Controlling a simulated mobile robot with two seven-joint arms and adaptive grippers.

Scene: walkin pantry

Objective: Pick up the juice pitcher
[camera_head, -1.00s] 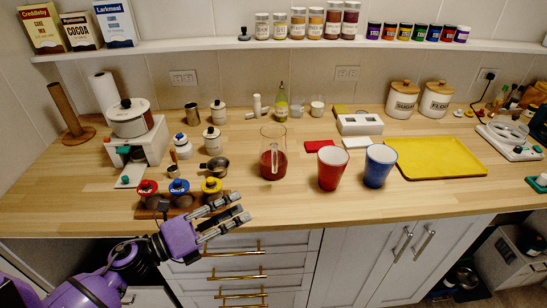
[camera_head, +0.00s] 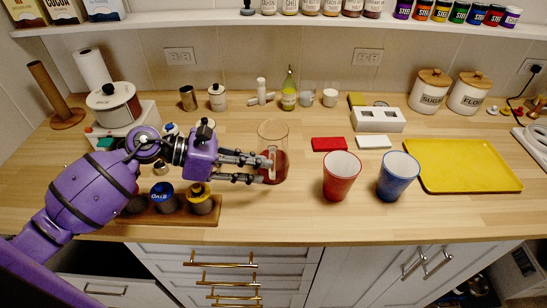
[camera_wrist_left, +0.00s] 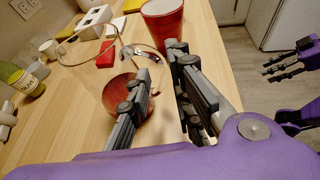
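The juice pitcher (camera_head: 273,140) is clear glass with red juice in its lower part. It stands upright on the wooden counter, its handle towards me. My left gripper (camera_head: 262,170) is at the pitcher's near left side, fingertips close to the handle. In the left wrist view the pitcher (camera_wrist_left: 110,85) is partly behind one finger of this gripper (camera_wrist_left: 160,66). The fingers are apart; I cannot tell whether they touch the handle. My right gripper (camera_wrist_left: 268,68) shows at the right edge of the left wrist view, fingers apart and empty, away from the pitcher.
A red cup (camera_head: 341,178) and a blue cup (camera_head: 398,178) stand right of the pitcher. A yellow tray (camera_head: 460,165) lies further right. A rack of lidded jars (camera_head: 205,219) is under my left arm. A green bottle (camera_head: 289,92) stands behind the pitcher.

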